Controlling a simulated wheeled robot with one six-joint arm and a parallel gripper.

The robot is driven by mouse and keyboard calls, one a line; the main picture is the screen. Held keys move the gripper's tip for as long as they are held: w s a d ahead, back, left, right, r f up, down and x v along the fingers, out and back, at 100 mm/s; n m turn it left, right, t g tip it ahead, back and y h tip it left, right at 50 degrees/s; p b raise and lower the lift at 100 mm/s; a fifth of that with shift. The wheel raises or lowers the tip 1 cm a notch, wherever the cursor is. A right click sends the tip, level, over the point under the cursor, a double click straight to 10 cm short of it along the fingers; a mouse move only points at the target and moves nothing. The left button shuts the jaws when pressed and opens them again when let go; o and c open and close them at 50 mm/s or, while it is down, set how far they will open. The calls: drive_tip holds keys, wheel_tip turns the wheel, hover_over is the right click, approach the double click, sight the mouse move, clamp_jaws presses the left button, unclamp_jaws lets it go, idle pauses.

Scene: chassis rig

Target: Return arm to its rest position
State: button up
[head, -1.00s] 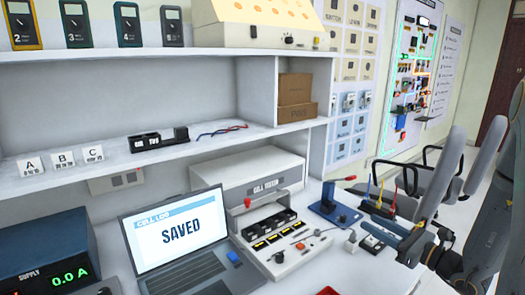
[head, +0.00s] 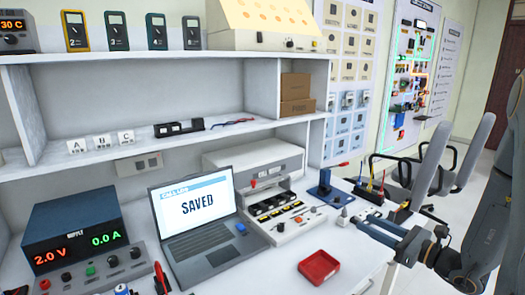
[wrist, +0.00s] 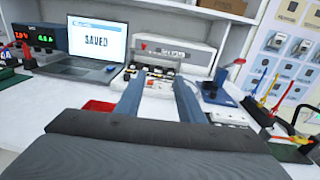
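My gripper (head: 366,228) is over the right part of the white bench in the head view, its fingers pointing left. In the wrist view my gripper (wrist: 159,97) shows two blue-grey fingers set apart, with a gap between them and nothing held. My dark arm links rise along the right edge of the head view. The fingers appear apart from the objects around them.
A laptop (head: 195,215) reading SAVED stands beside a cell tester (head: 255,165) and its cell tray (head: 280,212). A red tray (head: 319,267) lies near the front. A power supply (head: 77,235) is at left. A blue stand (head: 325,187) and a tool holder (head: 369,191) are near my gripper.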

drive_tip(key=s+a+n+g+y+b, duration=0.1)
drive_tip(key=s+a+n+g, duration=0.25)
drive_tip(key=a, duration=0.25)
drive_tip(key=s+a+n+g+y, duration=0.1)
drive_tip(key=s+a+n+g, duration=0.15)
drive_tip(key=a+g, duration=0.2)
drive_tip(key=s+a+f+n+g+h+b, duration=0.1)
drive_tip(key=s+a+n+g+h, duration=0.1)
drive_tip(key=s+a+n+g, duration=0.3)
drive_tip(key=s+a+f+n+g+h+b, duration=0.1)
drive_tip(key=s+a+f+n+g+h, duration=0.2)
drive_tip(key=s, duration=0.4)
drive_tip(key=s+d+r+n+t+h+b, duration=0.1)
drive_tip(key=s+d+n+h, duration=0.3)
drive_tip(key=n+h, duration=0.4)
drive_tip(key=shift+s+d+n+t+b, duration=0.25)
drive_tip(key=shift+d+n+t+b, duration=0.3)
drive_tip(key=shift+n, duration=2.45)
drive_tip(key=shift+d, duration=0.15)
